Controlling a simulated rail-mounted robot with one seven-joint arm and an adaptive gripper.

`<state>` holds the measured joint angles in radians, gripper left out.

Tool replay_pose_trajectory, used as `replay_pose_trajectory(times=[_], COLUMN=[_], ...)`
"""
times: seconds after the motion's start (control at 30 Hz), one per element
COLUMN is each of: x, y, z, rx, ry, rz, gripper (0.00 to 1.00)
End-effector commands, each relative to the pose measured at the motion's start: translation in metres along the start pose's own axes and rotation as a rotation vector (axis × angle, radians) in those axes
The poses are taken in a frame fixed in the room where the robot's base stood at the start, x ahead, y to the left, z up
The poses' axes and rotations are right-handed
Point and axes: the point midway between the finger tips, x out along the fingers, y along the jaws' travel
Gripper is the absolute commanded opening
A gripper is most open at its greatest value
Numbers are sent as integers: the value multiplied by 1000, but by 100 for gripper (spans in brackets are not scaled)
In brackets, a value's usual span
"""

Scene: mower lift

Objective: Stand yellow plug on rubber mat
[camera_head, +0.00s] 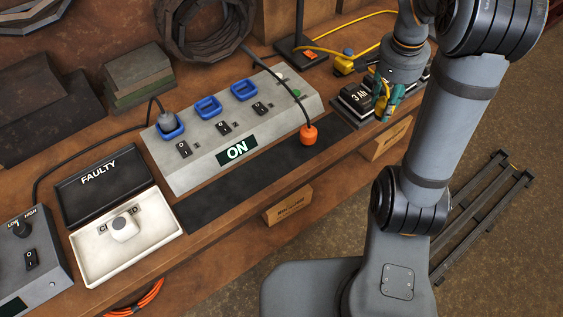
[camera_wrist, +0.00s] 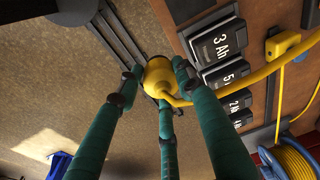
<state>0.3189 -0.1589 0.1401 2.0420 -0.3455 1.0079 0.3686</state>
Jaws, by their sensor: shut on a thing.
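The yellow plug (camera_wrist: 158,76) is between the teal fingers of my gripper (camera_wrist: 156,88), which is shut on it; a yellow cord runs from it to the right in the wrist view. In the head view my gripper (camera_head: 384,97) is at the right, by the battery row and off the mat's right end. Fingers and arm hide most of the plug there. The rubber mat (camera_head: 235,190) is a long black strip in front of the grey socket panel. An orange plug (camera_head: 308,135) with a black cord is on its right part.
The grey panel (camera_head: 203,154) has blue sockets and reads ON. The FAULTY tray (camera_head: 106,210) and a white tray (camera_head: 87,275) holding a white plug lie left. Black batteries (camera_head: 355,99) sit near my gripper. The mat's left and middle are clear.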

Motion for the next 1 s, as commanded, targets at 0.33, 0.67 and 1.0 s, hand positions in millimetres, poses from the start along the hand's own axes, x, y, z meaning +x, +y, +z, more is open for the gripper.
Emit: replay_pose_trajectory(times=[0.33, 0.67, 1.0], x=[4, 44, 67], y=[-14, -80, -114], z=[-7, 27, 42], rx=[-176, -184, -176], ry=[-4, -7, -4], rz=[-21, -20, -22], gripper=[8, 8, 8])
